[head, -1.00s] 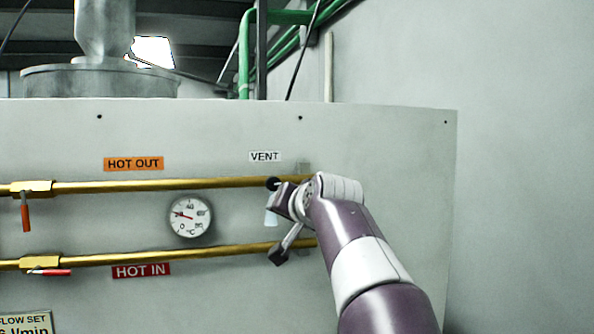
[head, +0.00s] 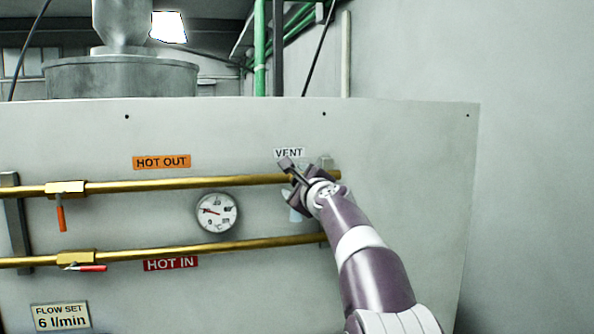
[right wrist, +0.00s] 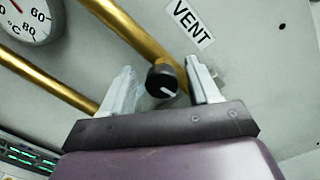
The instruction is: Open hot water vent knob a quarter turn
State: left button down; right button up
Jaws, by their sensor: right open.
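The vent knob (right wrist: 162,82) is a round black knob with a white pointer line, below the VENT label (right wrist: 190,24) in the right wrist view. My right gripper (right wrist: 161,84) is open, with one finger on each side of the knob; I cannot tell whether either finger touches it. In the head view my right gripper (head: 292,184) is at the right end of the upper brass pipe (head: 190,183), just below the VENT label (head: 289,153), and hides the knob. My left gripper is not in view.
A round dial gauge (head: 217,212) sits between the upper pipe and the lower brass pipe (head: 200,249). The panel (head: 420,170) right of my arm is bare.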

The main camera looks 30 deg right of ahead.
jog(key=shift+w+d, duration=0.2)
jog(key=shift+d, duration=0.15)
jog(key=shift+a, duration=0.15)
jog(key=shift+a, duration=0.1)
jog(key=c, duration=1)
jog(key=shift+n, duration=0.4)
jog(key=shift+c, duration=0.2)
jog(key=n+b, duration=0.1)
jog(key=n, duration=0.4)
jog(key=shift+f+n, duration=0.1)
jog(key=shift+n, duration=0.2)
jog(key=n+b, duration=0.1)
jog(key=n, duration=0.4)
jog(key=shift+n, duration=0.3)
jog(key=shift+g, duration=0.3)
